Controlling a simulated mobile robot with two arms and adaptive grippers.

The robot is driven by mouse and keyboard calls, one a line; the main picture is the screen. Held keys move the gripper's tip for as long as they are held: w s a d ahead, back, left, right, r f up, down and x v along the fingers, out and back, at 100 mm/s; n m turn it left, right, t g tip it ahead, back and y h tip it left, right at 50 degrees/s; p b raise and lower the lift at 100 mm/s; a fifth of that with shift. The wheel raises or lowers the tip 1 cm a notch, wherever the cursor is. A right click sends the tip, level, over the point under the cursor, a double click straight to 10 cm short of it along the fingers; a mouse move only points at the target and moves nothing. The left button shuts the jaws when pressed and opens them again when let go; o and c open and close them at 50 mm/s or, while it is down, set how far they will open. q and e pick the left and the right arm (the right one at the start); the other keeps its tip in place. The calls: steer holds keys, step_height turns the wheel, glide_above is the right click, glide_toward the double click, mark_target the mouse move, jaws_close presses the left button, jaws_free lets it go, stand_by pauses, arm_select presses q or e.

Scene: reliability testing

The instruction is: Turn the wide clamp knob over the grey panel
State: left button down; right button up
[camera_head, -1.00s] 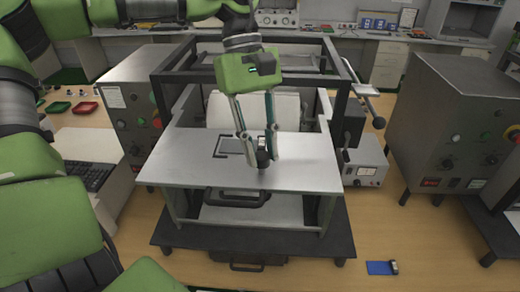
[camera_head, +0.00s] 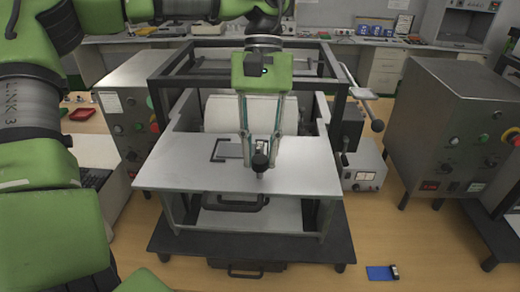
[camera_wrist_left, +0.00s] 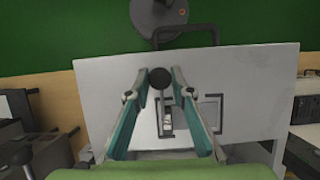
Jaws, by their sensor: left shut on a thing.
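The clamp knob (camera_head: 260,162) is a dark round knob over the front middle of the light grey panel (camera_head: 190,165). In the left wrist view the knob (camera_wrist_left: 160,78) shows as a black disc between the fingertips, against the panel (camera_wrist_left: 105,85). My left gripper (camera_head: 259,158) reaches down from above with its two fingers on either side of the knob, shut on it. In the left wrist view my left gripper (camera_wrist_left: 160,73) has a fingertip at each side of the disc. The knob's lower part is mostly hidden. My right gripper is not in view.
A dark frame (camera_head: 340,75) surrounds the rig behind the panel. A black handle (camera_head: 236,204) sits below the panel's front edge. Grey control boxes (camera_head: 450,120) stand at the right and left (camera_head: 125,110). A blue card (camera_head: 380,272) lies at the front right.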

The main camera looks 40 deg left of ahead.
mark_target(262, 150)
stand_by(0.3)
arm_select(q)
steer(key=c, duration=1.8)
jaws_free()
steer(key=v, duration=1.2)
